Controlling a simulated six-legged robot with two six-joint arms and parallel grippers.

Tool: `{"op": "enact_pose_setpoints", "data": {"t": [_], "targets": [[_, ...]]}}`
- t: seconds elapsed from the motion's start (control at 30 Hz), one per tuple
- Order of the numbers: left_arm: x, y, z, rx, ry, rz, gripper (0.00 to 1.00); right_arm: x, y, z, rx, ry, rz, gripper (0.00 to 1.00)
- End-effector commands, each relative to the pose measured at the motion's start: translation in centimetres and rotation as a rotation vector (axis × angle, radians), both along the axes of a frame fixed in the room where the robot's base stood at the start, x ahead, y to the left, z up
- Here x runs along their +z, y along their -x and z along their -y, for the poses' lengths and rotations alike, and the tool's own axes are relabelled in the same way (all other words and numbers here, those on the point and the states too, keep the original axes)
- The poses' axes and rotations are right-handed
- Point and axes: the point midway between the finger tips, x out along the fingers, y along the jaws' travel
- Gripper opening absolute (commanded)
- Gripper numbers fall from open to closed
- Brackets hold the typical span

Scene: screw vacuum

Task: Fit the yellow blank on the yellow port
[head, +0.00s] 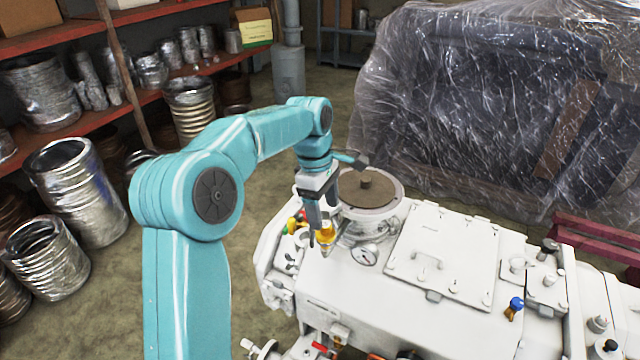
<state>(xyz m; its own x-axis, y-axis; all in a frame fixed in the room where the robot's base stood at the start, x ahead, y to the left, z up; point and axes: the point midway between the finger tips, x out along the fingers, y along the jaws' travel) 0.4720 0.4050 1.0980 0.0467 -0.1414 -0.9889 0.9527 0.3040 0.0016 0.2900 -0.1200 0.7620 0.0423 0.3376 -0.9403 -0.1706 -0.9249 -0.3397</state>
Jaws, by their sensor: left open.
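My left gripper (318,237) points down over the near left part of the white machine, its jaws open. A yellow piece (326,234) shows right at its fingertips; the fingers partly cover it. I cannot tell whether this piece is the blank or the port, or whether a finger touches it. A smaller yellow spot (291,225) shows left of the gripper, beside a red and a green piece. A blue-topped fitting with a yellow-orange lower part (511,313) sits at the machine's right. My right gripper is out of the picture.
The white machine (450,255) carries a round brown-topped flange (367,188) close behind the gripper and a pressure gauge (364,255) just right of it. Shelves (140,97) with metal hoses stand left. A plastic-wrapped block (500,100) fills the back right.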

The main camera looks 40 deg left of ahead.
Motion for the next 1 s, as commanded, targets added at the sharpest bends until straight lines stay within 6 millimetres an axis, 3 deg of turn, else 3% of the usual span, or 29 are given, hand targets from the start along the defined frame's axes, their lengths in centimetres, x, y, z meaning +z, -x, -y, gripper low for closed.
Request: {"op": "enact_pose_setpoints", "data": {"t": [0.2,0.37,1.0], "targets": [[5.0,0.2,-0.7,-0.001,0.000,0.003,0.72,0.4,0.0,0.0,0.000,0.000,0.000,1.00],[7.0,0.3,-1.0,-0.001,0.000,0.000,0.72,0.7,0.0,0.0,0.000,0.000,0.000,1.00],[7.5,0.3,-1.0,-0.001,0.000,-0.001,0.72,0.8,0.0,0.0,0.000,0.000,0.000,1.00]]}}
